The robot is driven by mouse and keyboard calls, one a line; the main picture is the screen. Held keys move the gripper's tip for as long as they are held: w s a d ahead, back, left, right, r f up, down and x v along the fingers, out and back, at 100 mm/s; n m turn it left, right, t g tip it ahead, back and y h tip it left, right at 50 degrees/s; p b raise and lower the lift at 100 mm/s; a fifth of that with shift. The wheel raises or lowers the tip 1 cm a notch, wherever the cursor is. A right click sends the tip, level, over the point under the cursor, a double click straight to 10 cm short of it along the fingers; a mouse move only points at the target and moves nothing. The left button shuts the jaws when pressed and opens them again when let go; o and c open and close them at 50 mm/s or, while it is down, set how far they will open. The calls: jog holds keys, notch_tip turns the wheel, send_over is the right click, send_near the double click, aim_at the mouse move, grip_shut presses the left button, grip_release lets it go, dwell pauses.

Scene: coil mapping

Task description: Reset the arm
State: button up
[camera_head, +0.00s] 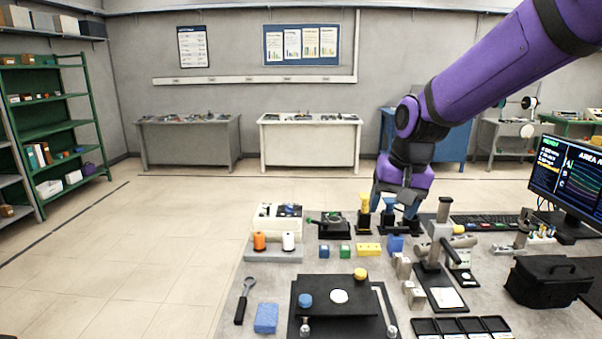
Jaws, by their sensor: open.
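My purple arm comes in from the upper right and bends down at the wrist. My gripper (393,203) is open and points down over the far edge of the workbench (222,318). Its fingers are close to the yellow-topped post (364,203) and the blue-topped post (388,212). I cannot tell whether they touch anything. Nothing is clearly seen between the fingers.
The bench holds a spool stand (273,250), a black plate fixture (336,300), a grey upright stand (440,230), a black case (548,280) and a monitor (568,180). Open floor lies left of the bench, before the green shelves (55,130).

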jog(key=s+d+r+t, duration=0.1)
jog(key=s+d, duration=0.3)
jog(key=s, duration=0.4)
jog(key=s+d+r+n+t+h, duration=0.1)
jog(key=s+d+r, duration=0.2)
jog(key=s, duration=0.5)
jog(key=s+d+r+t, duration=0.1)
jog(key=s+d+r, duration=0.2)
jog(key=s+d, duration=0.2)
jog(key=s, duration=0.3)
jog(key=shift+s+d, duration=0.2)
jog(key=shift+d, duration=0.05)
